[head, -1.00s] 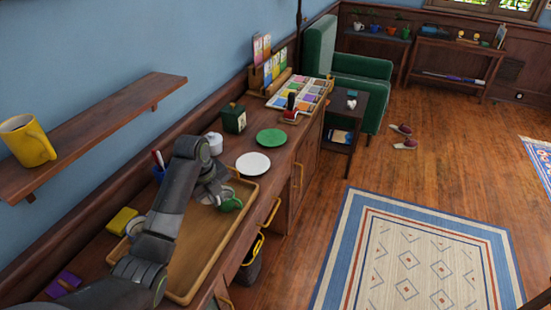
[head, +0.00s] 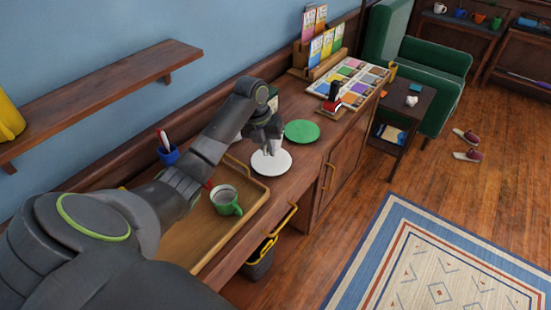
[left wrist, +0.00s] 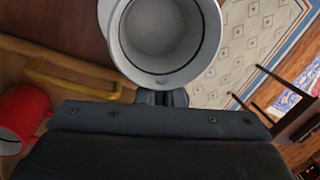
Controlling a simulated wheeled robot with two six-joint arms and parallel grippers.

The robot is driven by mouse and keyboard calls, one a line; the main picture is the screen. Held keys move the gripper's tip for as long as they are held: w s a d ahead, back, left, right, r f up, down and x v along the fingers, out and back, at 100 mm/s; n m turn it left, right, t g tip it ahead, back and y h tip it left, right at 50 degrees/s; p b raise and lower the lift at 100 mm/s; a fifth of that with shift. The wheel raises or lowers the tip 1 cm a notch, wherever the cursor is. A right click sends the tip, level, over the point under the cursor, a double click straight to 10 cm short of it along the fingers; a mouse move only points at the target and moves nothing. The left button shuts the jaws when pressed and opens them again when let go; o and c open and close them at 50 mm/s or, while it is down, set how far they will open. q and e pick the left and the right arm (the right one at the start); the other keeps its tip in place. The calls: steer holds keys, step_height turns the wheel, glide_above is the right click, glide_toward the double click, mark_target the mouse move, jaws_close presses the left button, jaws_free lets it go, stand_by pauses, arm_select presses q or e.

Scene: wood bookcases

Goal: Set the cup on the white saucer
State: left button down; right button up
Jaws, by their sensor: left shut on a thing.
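My left gripper (head: 266,143) is over the white saucer (head: 271,163) on the wooden cabinet top. In the left wrist view it is shut on a whitish-grey cup (left wrist: 165,35), seen from above with its inside empty. In the head view the gripper mostly hides this cup. I cannot tell whether the cup touches the saucer. The saucer's far part is covered by the gripper. My right gripper is not in view.
A green cup (head: 226,201) stands on the wooden tray (head: 254,206). A red cup (left wrist: 18,118) shows in the left wrist view. A green plate (head: 302,132) lies beyond the saucer.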

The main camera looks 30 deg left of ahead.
mark_target(270, 171)
arm_select(q)
step_height(270, 171, down, 2)
steer(key=shift+s+f, duration=0.1)
step_height(270, 171, down, 4)
steer(key=shift+f+p, duration=0.1)
steer(key=shift+p, duration=0.35)
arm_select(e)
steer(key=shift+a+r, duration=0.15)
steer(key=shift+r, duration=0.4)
arm_select(q)
steer(key=shift+f, duration=0.1)
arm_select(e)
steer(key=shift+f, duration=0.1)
arm_select(q)
steer(key=c, duration=1.6)
jaws_free()
steer(key=shift+o, duration=0.2)
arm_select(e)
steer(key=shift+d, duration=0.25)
